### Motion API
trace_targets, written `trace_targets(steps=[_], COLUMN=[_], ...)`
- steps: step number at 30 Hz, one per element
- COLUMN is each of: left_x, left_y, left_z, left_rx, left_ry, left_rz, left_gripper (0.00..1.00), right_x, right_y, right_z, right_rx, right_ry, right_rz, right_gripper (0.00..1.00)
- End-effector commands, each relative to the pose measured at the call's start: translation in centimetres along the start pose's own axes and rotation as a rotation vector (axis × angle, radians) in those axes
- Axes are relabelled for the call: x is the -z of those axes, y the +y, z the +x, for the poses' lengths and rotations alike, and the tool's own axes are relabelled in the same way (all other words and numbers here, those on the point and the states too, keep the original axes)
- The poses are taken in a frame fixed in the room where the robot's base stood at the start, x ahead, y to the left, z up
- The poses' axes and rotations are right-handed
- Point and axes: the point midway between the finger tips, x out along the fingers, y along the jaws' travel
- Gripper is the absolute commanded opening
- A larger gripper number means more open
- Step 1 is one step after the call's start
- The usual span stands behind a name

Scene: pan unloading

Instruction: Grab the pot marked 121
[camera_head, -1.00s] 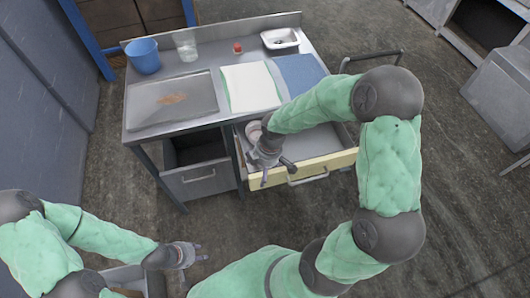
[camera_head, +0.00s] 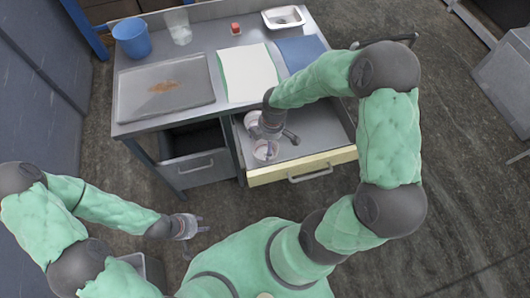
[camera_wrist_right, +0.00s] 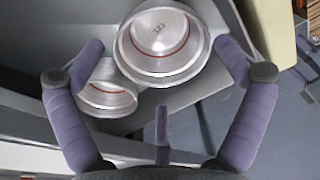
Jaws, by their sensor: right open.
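The pot marked 121 (camera_wrist_right: 160,40) is a round silvery metal pot with a red ring inside. It sits in the open drawer (camera_head: 318,143). A second similar pot (camera_wrist_right: 106,92) stands beside it, lower left in the right wrist view; no mark on it is readable. In the head view the pots show as pale round shapes (camera_head: 264,151) by the right gripper. My right gripper (camera_head: 272,140) is over the drawer, open, with its fingers (camera_wrist_right: 160,65) spread either side of the marked pot. My left gripper (camera_head: 196,227) is away from the table, in front of the cabinet, and looks open and empty.
The metal table holds a blue bucket (camera_head: 132,38), a clear glass (camera_head: 179,27), a brown-stained tray (camera_head: 165,88), a white-green sheet (camera_head: 247,73), a blue cloth (camera_head: 301,52), a red-topped item (camera_head: 236,29) and a white dish (camera_head: 283,17). The drawer's yellow front (camera_head: 270,173) has a handle.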

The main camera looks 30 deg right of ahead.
Motion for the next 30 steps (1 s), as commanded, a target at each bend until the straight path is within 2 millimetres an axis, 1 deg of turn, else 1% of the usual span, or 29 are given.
trace_targets(steps=[5,12,14,16,22,23,24,26,27,30], left_x=[0.0,0.1,0.1,0.1,0.1,0.1,0.1,0.1,0.1,0.1], left_y=[-0.2,-0.6,-0.7,-0.7,-0.7,-0.7,-0.7,-0.7,-0.7,-0.7], left_z=[0.5,1.8,2.0,2.0,1.9,1.9,1.9,1.9,1.9,1.9], left_rx=[0.0,0.0,0.0,0.0,0.0,0.0,0.0,0.0,0.0,0.0], left_ry=[0.0,0.0,0.0,0.0,0.0,0.0,0.0,0.0,0.0,0.0], left_rz=[0.0,0.0,0.0,0.0,0.0,0.0,0.0,0.0,0.0,0.0], left_gripper=[0.4,0.4,0.4,0.4,0.4,0.4,0.4,0.4,0.4,0.4], right_x=[-0.1,-0.1,-0.1,-0.1,-0.1,-0.1,-0.1,-0.1,-0.1,-0.1], right_y=[-0.1,-0.2,-0.2,-0.2,-0.2,-0.2,-0.2,-0.2,-0.2,-0.2], right_z=[1.1,4.5,5.1,5.4,5.3,5.3,5.3,5.3,5.3,5.3], right_rx=[0.0,0.001,0.0,0.0,-0.001,-0.001,-0.001,-0.001,-0.001,-0.001], right_ry=[0.0,0.0,0.001,0.001,0.001,0.001,0.001,0.001,0.001,0.001], right_rz=[-0.001,-0.001,-0.001,-0.001,-0.001,-0.001,-0.001,-0.001,-0.001,-0.001], right_gripper=[1.0,1.0,1.0,1.0,1.0,0.92,0.8,0.63,0.59,0.59])
